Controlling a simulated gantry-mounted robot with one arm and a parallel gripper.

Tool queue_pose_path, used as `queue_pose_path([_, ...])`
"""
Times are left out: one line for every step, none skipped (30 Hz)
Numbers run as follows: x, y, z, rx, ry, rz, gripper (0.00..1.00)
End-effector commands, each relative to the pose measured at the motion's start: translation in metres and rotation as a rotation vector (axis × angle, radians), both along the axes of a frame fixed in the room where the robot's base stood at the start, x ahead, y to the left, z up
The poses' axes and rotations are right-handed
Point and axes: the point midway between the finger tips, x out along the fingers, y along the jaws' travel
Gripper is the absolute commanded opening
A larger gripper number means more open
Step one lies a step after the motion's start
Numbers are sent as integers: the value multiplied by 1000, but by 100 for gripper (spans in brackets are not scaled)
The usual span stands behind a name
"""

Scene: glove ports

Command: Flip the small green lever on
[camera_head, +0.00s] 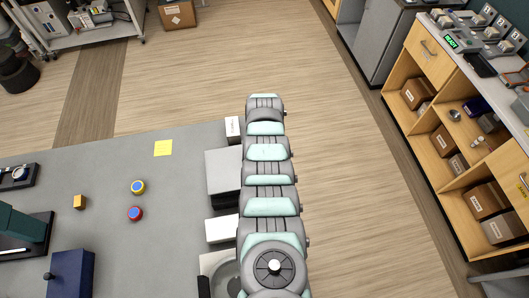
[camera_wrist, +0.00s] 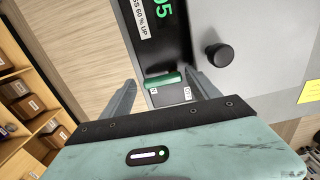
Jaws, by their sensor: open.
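The small green lever (camera_wrist: 163,80) shows in the wrist view as a short green bar on a black panel (camera_wrist: 170,50). Two small white labels sit just below it, one toward each end. My gripper (camera_wrist: 161,77) is open, with one grey finger on each side of the lever. The lever lies between the fingertips; I cannot tell whether either touches it. Nothing is held. In the head view my arm runs along the table's right edge, and I cannot make out the gripper or the lever there.
A black knob (camera_wrist: 219,54) stands right of the panel. Green digits (camera_wrist: 162,8) glow above the lever. The grey table (camera_head: 105,165) holds a yellow note (camera_head: 163,148), a yellow-and-blue button (camera_head: 138,187), a red-and-blue button (camera_head: 135,213) and a dark blue box (camera_head: 70,273). Shelves (camera_head: 455,130) stand right.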

Motion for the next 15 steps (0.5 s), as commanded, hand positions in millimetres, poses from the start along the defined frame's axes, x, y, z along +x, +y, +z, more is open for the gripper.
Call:
queue_pose_path([0, 3, 8, 4, 1, 3, 77])
queue_pose_path([0, 4, 11, 4, 1, 3, 77])
queue_pose_path([0, 4, 16, 3, 0, 4, 77])
queue_pose_path([0, 4, 19, 3, -1, 4, 77])
queue_pose_path([0, 4, 23, 3, -1, 4, 77])
queue_pose_path([0, 4, 29, 3, -1, 4, 77])
queue_pose_path([1, 4, 33, 3, -2, 4, 77])
queue_pose_path([1, 4, 38, 3, -2, 4, 77])
queue_pose_path([1, 4, 44, 2, -2, 4, 77])
queue_pose_path([1, 4, 48, 2, -2, 4, 77])
queue_pose_path([1, 4, 52, 2, -2, 4, 77])
queue_pose_path([0, 4, 58, 2, -2, 3, 77])
queue_pose_path([0, 4, 61, 1, -2, 3, 77])
queue_pose_path([0, 3, 65, 1, -2, 3, 77])
queue_pose_path([0, 3, 69, 1, -1, 3, 77])
